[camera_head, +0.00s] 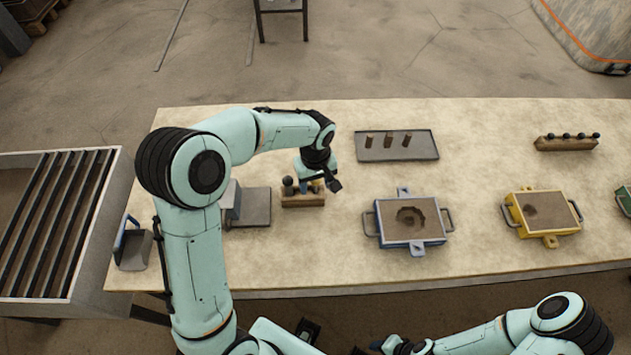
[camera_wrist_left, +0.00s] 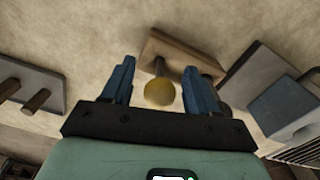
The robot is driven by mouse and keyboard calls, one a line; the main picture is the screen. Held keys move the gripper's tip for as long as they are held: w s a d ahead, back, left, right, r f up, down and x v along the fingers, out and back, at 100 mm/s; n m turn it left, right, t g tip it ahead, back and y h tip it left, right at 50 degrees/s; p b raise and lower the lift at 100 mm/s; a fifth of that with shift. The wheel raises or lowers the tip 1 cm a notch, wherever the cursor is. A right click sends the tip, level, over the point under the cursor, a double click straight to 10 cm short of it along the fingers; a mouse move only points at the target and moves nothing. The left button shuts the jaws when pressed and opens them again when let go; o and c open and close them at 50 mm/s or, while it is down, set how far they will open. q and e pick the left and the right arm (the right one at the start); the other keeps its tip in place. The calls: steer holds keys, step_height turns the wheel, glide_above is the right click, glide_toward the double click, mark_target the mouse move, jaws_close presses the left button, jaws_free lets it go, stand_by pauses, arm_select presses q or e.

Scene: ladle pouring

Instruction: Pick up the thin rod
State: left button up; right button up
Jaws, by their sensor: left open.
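A wooden block (camera_head: 303,201) on the table holds upright tools with rounded tops. It also shows in the wrist view (camera_wrist_left: 190,55). A yellow-topped tool (camera_wrist_left: 160,92) in it, with a thin stem, lies between my left gripper's fingers (camera_wrist_left: 160,85), apart from both. A darker stem (camera_wrist_left: 207,63) shows behind the right finger, mostly hidden. In the head view my left gripper (camera_head: 330,185) is over the block and partly covers it; a dark knob (camera_head: 288,182) stands at its left end. I cannot tell which tool is the thin rod. My right gripper (camera_head: 392,345) is low at the bottom edge, jaws unclear.
A grey tray (camera_head: 425,150) with three short pegs lies behind. A blue-framed sand mould (camera_head: 385,236) and a yellow one (camera_head: 519,219) lie to the right. Another wooden block (camera_head: 566,145) with dark knobs stands far right. A grey plate (camera_head: 256,207) is left of the near block.

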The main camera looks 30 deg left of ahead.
arm_select(q)
steer(key=c, duration=1)
steer(key=shift+r, duration=0.15)
